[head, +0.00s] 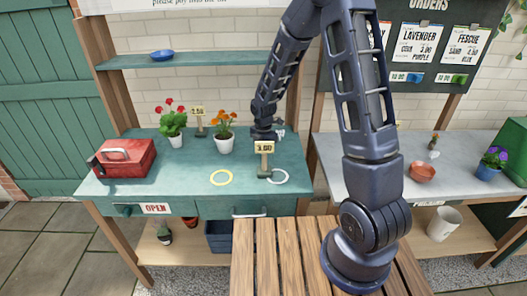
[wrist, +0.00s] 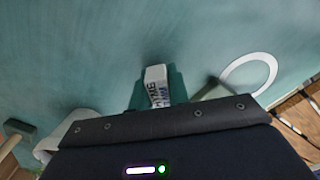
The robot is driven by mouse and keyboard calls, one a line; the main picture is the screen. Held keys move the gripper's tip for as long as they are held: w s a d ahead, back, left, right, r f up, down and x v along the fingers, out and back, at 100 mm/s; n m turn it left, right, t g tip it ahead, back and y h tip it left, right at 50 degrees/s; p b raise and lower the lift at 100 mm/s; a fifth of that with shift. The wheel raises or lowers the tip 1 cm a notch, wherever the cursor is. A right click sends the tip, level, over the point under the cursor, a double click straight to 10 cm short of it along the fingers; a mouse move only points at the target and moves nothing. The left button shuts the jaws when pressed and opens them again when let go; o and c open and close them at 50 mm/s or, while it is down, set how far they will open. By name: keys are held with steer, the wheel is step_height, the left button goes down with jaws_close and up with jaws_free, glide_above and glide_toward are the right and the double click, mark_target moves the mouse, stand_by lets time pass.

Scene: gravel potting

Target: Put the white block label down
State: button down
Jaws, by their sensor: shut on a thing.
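The white block label (wrist: 157,76) is a small white block with dark lettering on one face. It sits between the fingers of my gripper (wrist: 158,98) in the wrist view, and the gripper is shut on it. In the head view my gripper (head: 265,131) is over the green table (head: 150,186), between the orange-flower pot and the far right post. Only a small pale bit of the label (head: 280,132) shows there. I cannot tell whether the block touches the table.
A 3.00 price sign (head: 264,147) stands just in front of my gripper. An orange-flower pot (head: 224,143) stands to the left, and a red toolbox (head: 125,158) farther left.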

steer(key=c, duration=1.3)
jaws_free()
steer(key=shift+f, duration=0.1)
steer(key=shift+c, duration=0.2)
step_height(320, 180, up, 12)
steer(key=shift+r, duration=0.1)
steer(key=s+d+r+m+t, duration=0.1)
steer(key=s+d+r+m, duration=0.3)
steer(key=d+r+m, duration=0.35)
steer(key=s+d+r+m+t, duration=0.1)
steer(key=s+d+r+m, duration=0.45)
steer(key=d+r, duration=0.25)
steer(key=s+d+r+m+t, duration=0.1)
steer(key=s+d+r+m, duration=0.1)
steer(key=s+d+m, duration=0.2)
steer(key=s+d+r+m+t, duration=0.1)
steer(key=s+d+r+m, duration=0.2)
steer(key=s+m, duration=0.6)
steer(key=d+m, duration=0.1)
steer(key=d, duration=0.1)
steer(key=shift+s+d+t, duration=0.3)
